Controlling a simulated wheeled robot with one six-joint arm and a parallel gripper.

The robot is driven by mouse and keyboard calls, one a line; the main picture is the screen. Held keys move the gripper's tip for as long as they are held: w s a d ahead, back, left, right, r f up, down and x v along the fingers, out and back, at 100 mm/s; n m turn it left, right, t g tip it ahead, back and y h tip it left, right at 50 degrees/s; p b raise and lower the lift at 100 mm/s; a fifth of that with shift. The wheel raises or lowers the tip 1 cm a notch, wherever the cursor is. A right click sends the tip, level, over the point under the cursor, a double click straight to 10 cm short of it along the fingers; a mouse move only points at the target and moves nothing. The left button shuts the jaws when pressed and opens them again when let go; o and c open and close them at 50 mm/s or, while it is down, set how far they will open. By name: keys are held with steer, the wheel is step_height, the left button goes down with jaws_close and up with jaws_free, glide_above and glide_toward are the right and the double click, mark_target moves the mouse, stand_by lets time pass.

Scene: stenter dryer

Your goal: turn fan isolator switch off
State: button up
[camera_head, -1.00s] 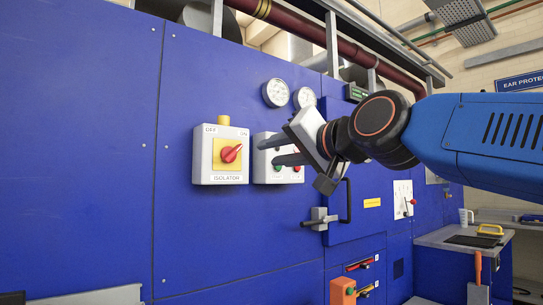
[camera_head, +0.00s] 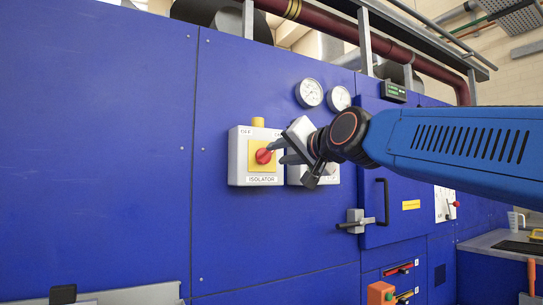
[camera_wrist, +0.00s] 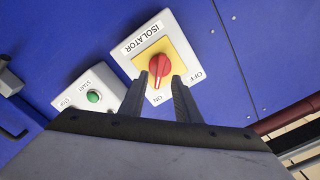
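The isolator switch is a grey box (camera_head: 237,167) with a yellow plate (camera_head: 253,148) and a red rotary knob (camera_head: 263,156), mounted on the blue panel. In the wrist view the box lettering is tilted and the red knob (camera_wrist: 159,65) points towards the ON mark. My gripper (camera_head: 279,151) is at the right of the knob in the head view. In the wrist view my gripper (camera_wrist: 161,78) is open, with its fingertips apart on either side of the knob's lower part. I cannot tell whether they touch it.
A second grey box (camera_wrist: 88,92) with a green START button (camera_wrist: 93,97) is beside the isolator, partly hidden behind my gripper in the head view. Two gauges (camera_head: 310,93) are above it. A door handle (camera_head: 358,221) projects below right.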

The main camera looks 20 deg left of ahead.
mark_target(269, 155)
steer(key=shift+x, duration=2.6)
jaws_close()
